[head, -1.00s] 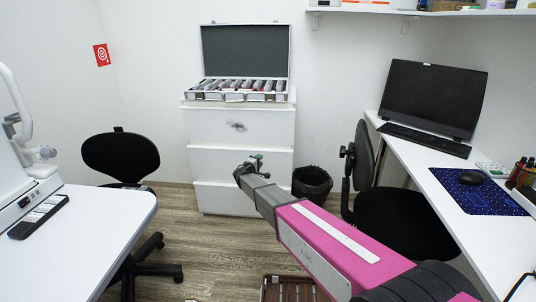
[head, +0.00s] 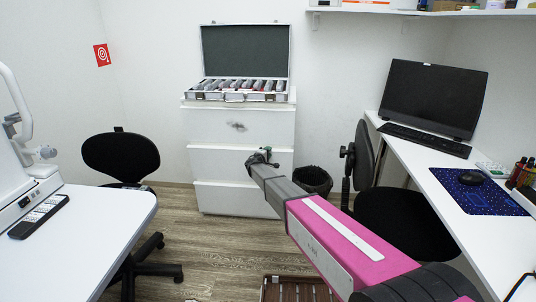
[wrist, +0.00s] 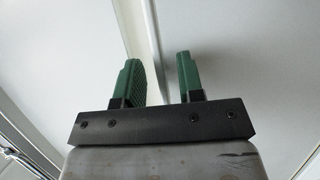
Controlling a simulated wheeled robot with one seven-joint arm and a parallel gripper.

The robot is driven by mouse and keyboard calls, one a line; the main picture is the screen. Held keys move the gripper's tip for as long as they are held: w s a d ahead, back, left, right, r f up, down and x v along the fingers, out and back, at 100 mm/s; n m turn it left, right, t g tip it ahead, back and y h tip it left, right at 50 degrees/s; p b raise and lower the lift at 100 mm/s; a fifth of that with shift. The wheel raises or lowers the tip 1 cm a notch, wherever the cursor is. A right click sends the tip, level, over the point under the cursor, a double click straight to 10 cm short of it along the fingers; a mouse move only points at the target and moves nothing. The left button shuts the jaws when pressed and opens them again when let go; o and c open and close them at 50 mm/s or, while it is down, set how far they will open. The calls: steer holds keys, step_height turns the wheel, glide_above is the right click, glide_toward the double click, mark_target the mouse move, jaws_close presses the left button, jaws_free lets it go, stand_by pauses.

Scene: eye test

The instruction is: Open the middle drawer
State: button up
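The white dresser (head: 190,165) has three stacked drawers against the back wall. The middle drawer (head: 215,164) has a plain white front, and a lip runs along its top edge. I cannot tell if it stands slightly out. My gripper (head: 265,152) is in front of the right part of the middle drawer, near its top edge. In the wrist view my gripper (wrist: 163,80) has two green fingers apart with a gap between them. A pale edge (wrist: 146,30) between white panels runs behind and between the fingers. Whether they touch it is unclear.
An open case (head: 245,50) of instruments stands on the dresser. A black bin (head: 312,180) is just right of the dresser. Black chairs stand at left (head: 120,155) and right (head: 400,220). Wood floor (head: 225,240) is free before the dresser.

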jaws_close()
steer(key=shift+s, duration=0.15)
steer(key=s, duration=2.3)
steer(key=shift+a, duration=0.35)
jaws_free()
